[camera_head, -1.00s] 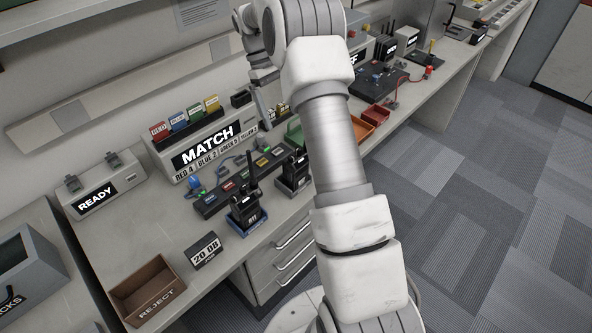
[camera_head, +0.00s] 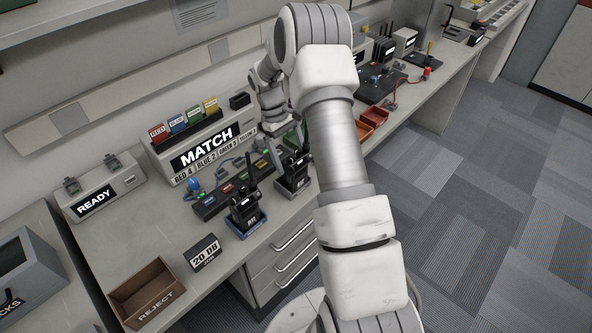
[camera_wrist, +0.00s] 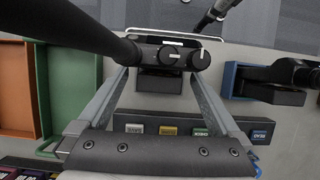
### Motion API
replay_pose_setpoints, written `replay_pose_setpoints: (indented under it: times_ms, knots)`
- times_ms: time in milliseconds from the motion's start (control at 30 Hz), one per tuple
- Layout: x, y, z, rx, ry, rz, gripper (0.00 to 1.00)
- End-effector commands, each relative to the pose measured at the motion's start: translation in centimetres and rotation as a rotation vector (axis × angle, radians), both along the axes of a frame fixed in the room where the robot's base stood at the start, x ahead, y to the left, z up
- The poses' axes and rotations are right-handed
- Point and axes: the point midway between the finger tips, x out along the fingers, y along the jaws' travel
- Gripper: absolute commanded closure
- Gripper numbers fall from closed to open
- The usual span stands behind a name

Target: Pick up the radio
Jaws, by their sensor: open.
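A black handheld radio (camera_head: 294,165) with an antenna stands upright in a grey dock at the bench's front edge. The wrist view shows this radio (camera_wrist: 170,58) from above, with its round knobs and its thick antenna running to the upper left. My gripper (camera_wrist: 158,74) is open, its two fingers reaching down on either side of the radio; I cannot tell whether they touch it. In the head view my gripper is small and partly hidden by my arm. A second black radio (camera_head: 245,209) stands in a blue dock (camera_wrist: 230,80) beside the first.
A strip of coloured labels (camera_wrist: 185,130) lies behind the docks, before the MATCH box (camera_head: 205,150). A green tray (camera_wrist: 72,95) and an orange tray (camera_wrist: 16,88) are at the wrist view's left. A REJECT tray (camera_head: 150,292) and a 20 DB block (camera_head: 204,252) are at front left.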

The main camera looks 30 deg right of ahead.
Motion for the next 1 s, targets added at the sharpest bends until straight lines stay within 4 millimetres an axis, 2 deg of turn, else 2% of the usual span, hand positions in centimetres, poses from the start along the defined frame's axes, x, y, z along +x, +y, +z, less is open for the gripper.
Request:
replay_pose_setpoints:
  times_ms: [167,200,733,1000]
  knots:
    - [-0.01,-0.01,-0.04,0.0,0.0,0.0,0.0]
    - [-0.01,-0.01,-0.03,0.0,0.0,0.0,0.04]
    - [0.01,-0.03,0.02,0.0,0.0,-0.001,0.99]
    - [0.05,-0.05,0.26,-0.001,-0.001,-0.001,1.0]
